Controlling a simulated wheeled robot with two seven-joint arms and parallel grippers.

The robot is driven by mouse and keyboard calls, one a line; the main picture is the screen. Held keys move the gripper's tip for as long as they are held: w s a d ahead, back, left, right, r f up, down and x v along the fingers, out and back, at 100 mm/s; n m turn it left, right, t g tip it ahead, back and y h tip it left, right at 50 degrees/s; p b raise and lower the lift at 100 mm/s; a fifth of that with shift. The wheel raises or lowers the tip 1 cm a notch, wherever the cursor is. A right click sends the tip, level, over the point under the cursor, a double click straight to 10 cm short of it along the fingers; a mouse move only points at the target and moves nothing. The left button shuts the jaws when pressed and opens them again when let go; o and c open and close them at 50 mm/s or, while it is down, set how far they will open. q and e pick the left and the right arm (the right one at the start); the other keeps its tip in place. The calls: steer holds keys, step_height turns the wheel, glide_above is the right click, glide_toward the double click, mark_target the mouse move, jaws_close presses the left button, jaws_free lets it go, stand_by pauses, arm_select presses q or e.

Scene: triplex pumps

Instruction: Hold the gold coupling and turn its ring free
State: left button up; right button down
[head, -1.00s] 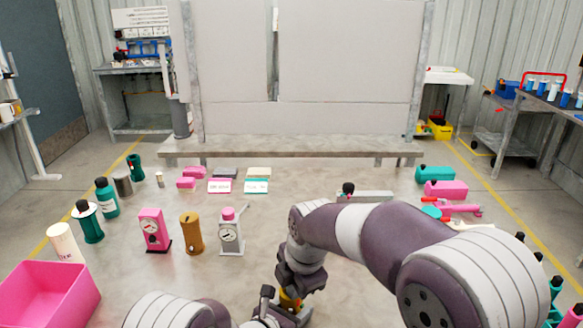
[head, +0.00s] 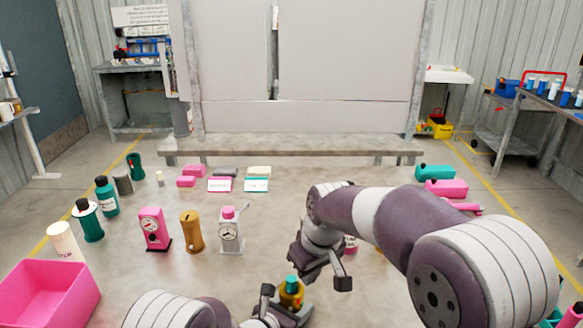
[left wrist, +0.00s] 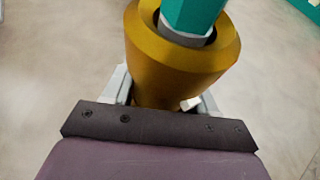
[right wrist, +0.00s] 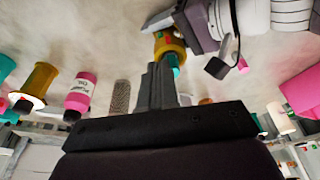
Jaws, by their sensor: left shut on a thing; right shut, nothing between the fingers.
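The gold coupling (head: 291,298) stands low in front of me, with a teal ring or cap (head: 292,282) on top. My left gripper (head: 283,313) is shut around its lower body. In the left wrist view the gold body (left wrist: 170,65) sits between the fingers (left wrist: 165,100), the teal part (left wrist: 192,14) rising from its opening with a grey band below it. My right gripper (head: 342,282) is shut and empty, apart from the coupling, above and to its right. In the right wrist view its closed fingers (right wrist: 156,75) appear beside the coupling (right wrist: 168,42).
A pink gauge block (head: 154,230), a gold cylinder (head: 191,232) and a grey gauge block (head: 230,235) stand left of the coupling. A pink bin (head: 50,292) is at the front left. Teal and pink bottles (head: 445,188) lie at the right.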

steer(key=s+x, duration=0.1)
steer(key=x, duration=0.5)
steer(key=shift+s+d+f+m, duration=0.15)
steer(key=shift+d+f+m, duration=0.15)
steer(key=shift+f, duration=0.3)
steer(key=shift+a, duration=0.2)
steer(key=shift+s+a, duration=0.55)
steer(key=shift+a, duration=0.45)
stand_by(0.4)
steer(key=shift+s, duration=0.35)
steer(key=w+a+v, duration=0.1)
steer(key=v, duration=0.5)
glide_above(297, 303)
steer(key=s, duration=0.3)
steer(key=shift+r, duration=0.1)
